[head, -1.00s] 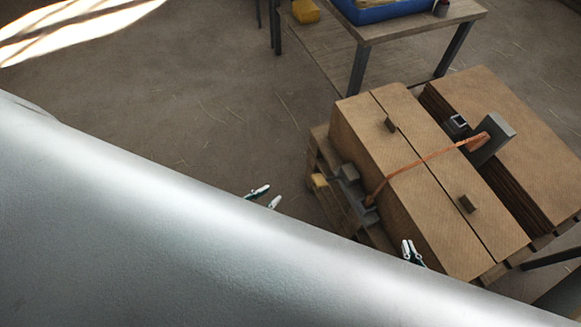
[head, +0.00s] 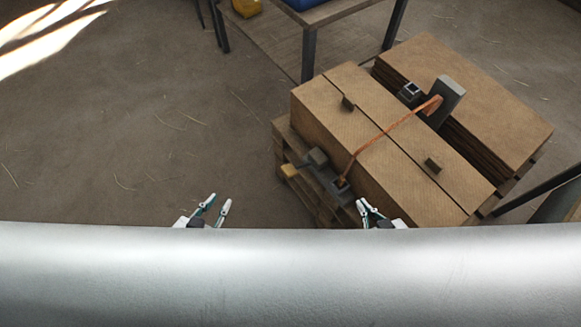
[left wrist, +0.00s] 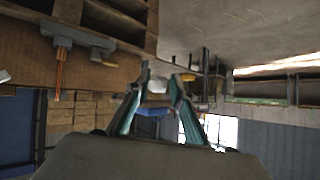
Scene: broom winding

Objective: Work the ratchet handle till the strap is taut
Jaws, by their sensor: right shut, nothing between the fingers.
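The orange strap (head: 385,136) crosses the top of the long brown cartons and drops over their near edge to the ratchet (head: 339,189). I cannot tell how tight it is. The grey ratchet handle (head: 317,158) sticks out to the left at the pallet's near side. In the left wrist view the ratchet (left wrist: 84,40) shows at upper left with the strap (left wrist: 58,72) below it. My left gripper (head: 218,202) is open and empty, left of the handle and apart from it. My right gripper (head: 365,206) is shut and empty, just right of the ratchet in the picture; contact is unclear.
The cartons (head: 345,110) lie on a wooden pallet (head: 290,140), with a flat brown stack (head: 470,85) behind. A grey upright block (head: 447,98) stands at the strap's far end. A table (head: 345,22) is at the back. The floor on the left is clear.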

